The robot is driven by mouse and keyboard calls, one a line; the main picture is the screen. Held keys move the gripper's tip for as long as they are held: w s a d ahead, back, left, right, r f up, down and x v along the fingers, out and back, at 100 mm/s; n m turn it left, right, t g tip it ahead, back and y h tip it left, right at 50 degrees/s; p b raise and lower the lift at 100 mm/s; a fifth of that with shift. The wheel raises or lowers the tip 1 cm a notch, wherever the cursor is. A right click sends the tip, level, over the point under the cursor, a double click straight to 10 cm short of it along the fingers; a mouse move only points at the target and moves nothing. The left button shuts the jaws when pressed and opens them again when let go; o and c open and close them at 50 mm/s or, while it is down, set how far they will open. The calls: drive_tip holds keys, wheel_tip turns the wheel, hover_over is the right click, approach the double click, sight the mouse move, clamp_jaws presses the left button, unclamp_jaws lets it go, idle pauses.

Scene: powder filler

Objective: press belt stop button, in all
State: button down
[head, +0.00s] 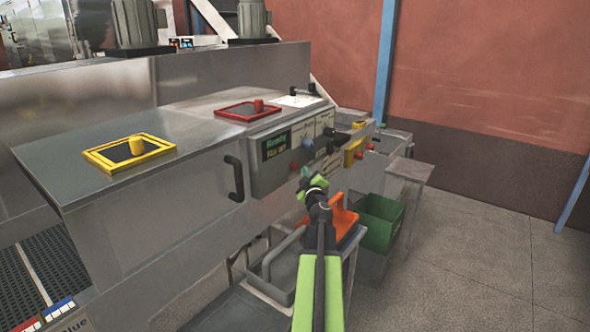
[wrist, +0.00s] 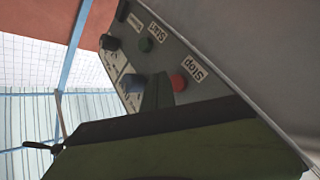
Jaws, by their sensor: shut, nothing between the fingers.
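In the wrist view a red button (wrist: 178,82) sits on a grey panel beside a label reading Stop (wrist: 195,69). A green button (wrist: 146,45) is beside a label reading Start. Whether the labels name the belt is not legible. My gripper (head: 311,184) is shut and empty, in front of the panel's lower right part. Contact with a button cannot be made out. Dark green parts of mine fill the lower wrist view.
Blue knobs (wrist: 135,83) are near the Stop button. An orange item (head: 345,217) and a green bin (head: 381,222) stand below and right of the panel. A black handle (head: 235,178) projects at the left. The floor (head: 480,260) on the right is clear.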

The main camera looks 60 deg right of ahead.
drive_tip(key=s, duration=0.4)
idle(0.8)
